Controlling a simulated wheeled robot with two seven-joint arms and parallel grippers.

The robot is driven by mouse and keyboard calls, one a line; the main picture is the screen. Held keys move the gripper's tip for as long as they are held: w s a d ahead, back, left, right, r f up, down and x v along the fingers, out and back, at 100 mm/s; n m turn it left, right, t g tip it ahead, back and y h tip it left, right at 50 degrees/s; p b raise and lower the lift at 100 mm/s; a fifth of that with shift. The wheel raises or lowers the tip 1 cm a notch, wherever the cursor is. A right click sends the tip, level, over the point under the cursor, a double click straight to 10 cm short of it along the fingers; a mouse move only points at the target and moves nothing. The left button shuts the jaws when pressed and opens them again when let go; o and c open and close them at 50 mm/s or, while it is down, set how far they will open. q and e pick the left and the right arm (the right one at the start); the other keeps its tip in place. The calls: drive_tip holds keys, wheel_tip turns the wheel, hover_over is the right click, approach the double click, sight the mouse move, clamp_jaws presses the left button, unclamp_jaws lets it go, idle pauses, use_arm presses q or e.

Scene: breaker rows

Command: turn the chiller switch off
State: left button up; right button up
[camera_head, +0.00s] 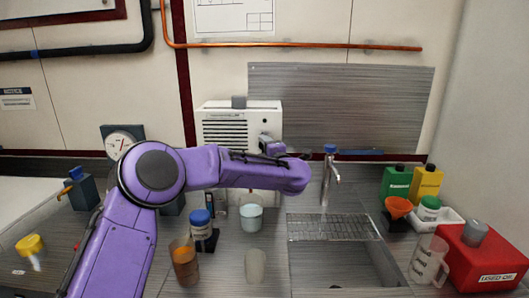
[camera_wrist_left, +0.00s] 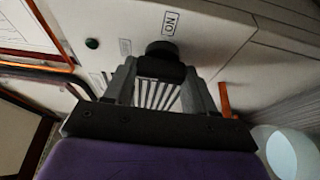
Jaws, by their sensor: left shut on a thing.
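The chiller looks to be the white box with dark vent slots (camera_head: 212,122) against the back wall, behind my arm. Its white panel fills much of the left wrist view (camera_wrist_left: 215,45). A dark round switch knob (camera_wrist_left: 162,50) stands on that panel beside a label reading ON, seen upside down. My left gripper (camera_head: 270,146) is in front of the box, partly hidden by my purple arm. In the left wrist view its fingers (camera_wrist_left: 160,80) are shut on the dark switch knob. The knob's exact turn is hard to tell. My right gripper is not in view.
An amber beaker (camera_head: 185,265), a blue-capped jar (camera_head: 201,224) and clear cups stand below my arm. Bottles (camera_head: 395,183) and a red container (camera_head: 485,262) stand far right.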

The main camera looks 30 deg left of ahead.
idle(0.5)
use_arm(q)
drive_tip(key=o, duration=1)
drive_tip(key=shift+o, duration=0.2)
drive_tip(key=b+v, duration=0.2)
drive_tip(key=v, duration=0.8)
drive_tip(key=shift+d+b, duration=0.25)
drive_tip(key=shift+b, duration=0.1)
drive_tip(key=shift+s, duration=0.1)
